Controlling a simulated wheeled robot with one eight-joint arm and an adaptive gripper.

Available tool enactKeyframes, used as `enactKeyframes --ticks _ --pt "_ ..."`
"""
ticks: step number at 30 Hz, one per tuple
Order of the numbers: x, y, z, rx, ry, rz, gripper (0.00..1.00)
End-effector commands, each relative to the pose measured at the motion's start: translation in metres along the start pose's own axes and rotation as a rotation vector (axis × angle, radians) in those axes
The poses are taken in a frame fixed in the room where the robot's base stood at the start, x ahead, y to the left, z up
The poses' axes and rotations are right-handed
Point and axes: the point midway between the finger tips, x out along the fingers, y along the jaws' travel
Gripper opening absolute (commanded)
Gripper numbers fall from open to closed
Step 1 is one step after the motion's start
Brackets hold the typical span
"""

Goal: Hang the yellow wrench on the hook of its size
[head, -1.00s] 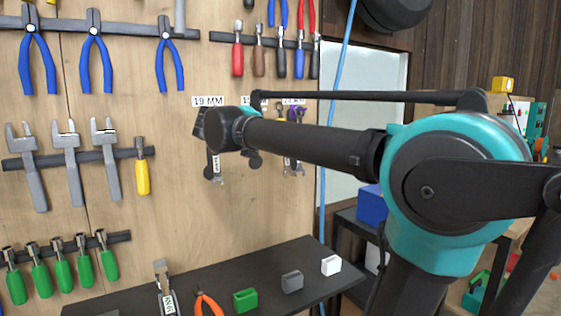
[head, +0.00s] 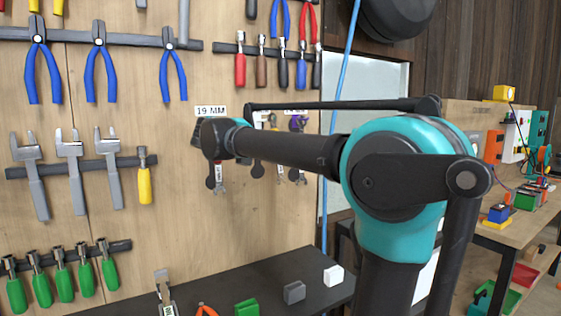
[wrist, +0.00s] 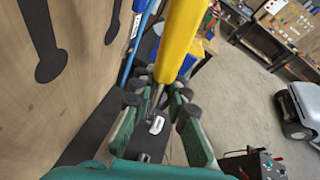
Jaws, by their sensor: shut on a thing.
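In the wrist view my gripper (wrist: 158,96) is shut on the yellow wrench (wrist: 182,38), which shows as a thick yellow bar running up out of the picture. The wrench's ends are not clearly visible. Black wrench outlines (wrist: 43,42) are on the board at the left, apart from the wrench. In the head view my arm's end is in front of the wrench area, by the 19 MM label (head: 210,111). The gripper is hidden there. Outlines and small wrench ends (head: 219,180) show below the arm. Other size labels are mostly covered, and the hooks are not clear.
The wooden tool board (head: 130,235) carries pliers, calipers (head: 72,170) and green-handled tools. A dark shelf (head: 270,275) below it holds small blocks, including a white one (head: 333,275). A blue cable (head: 335,90) hangs at the board's right edge.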

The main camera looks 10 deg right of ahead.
Motion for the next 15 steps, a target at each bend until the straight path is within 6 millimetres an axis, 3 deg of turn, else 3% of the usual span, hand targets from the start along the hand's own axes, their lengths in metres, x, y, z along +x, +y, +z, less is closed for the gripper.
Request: enactKeyframes --ticks 15 --pt "0.005 0.027 0.007 0.000 0.000 0.000 0.00"
